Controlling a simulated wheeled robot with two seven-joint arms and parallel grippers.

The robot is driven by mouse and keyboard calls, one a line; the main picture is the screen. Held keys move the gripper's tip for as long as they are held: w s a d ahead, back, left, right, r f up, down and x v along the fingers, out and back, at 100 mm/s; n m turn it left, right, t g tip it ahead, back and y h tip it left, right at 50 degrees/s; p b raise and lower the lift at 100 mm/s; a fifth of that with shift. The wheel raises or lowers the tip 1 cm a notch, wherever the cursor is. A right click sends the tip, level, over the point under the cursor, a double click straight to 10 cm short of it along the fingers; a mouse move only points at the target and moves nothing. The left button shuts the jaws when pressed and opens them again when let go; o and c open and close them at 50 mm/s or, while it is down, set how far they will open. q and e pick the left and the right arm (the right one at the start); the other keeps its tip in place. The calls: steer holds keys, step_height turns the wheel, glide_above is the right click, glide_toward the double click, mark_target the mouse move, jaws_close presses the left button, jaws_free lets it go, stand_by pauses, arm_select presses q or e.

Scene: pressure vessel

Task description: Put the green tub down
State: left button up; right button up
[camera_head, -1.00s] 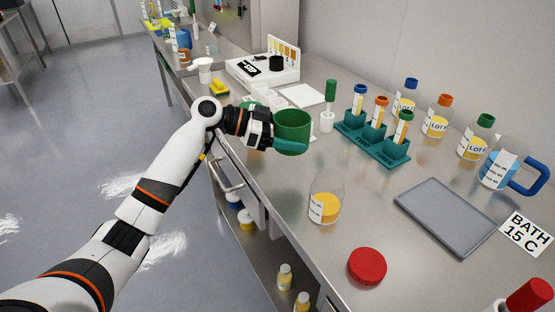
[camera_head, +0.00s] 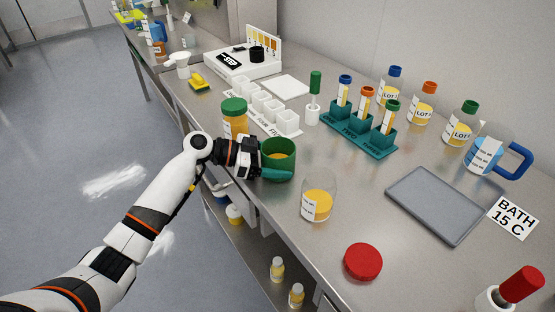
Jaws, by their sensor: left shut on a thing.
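The green tub (camera_head: 281,155) is an open, round cup with yellow contents showing inside. My left gripper (camera_head: 268,165) is shut on it, one teal finger along its near lower side. The tub is upright, over the front part of the steel bench. I cannot tell whether its base touches the bench. My right gripper is not in view.
A green-lidded jar (camera_head: 235,118) and a strip of white cups (camera_head: 268,108) stand behind the tub. A glass beaker (camera_head: 319,200) stands close at its right, and a teal tube rack (camera_head: 362,137) is further back. A red lid (camera_head: 363,261) and grey tray (camera_head: 437,205) lie to the right.

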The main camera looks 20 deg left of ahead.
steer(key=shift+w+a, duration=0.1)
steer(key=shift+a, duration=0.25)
arm_select(q)
steer(key=shift+f, duration=0.15)
steer(key=o, duration=1.3)
steer(key=shift+o, duration=1.2)
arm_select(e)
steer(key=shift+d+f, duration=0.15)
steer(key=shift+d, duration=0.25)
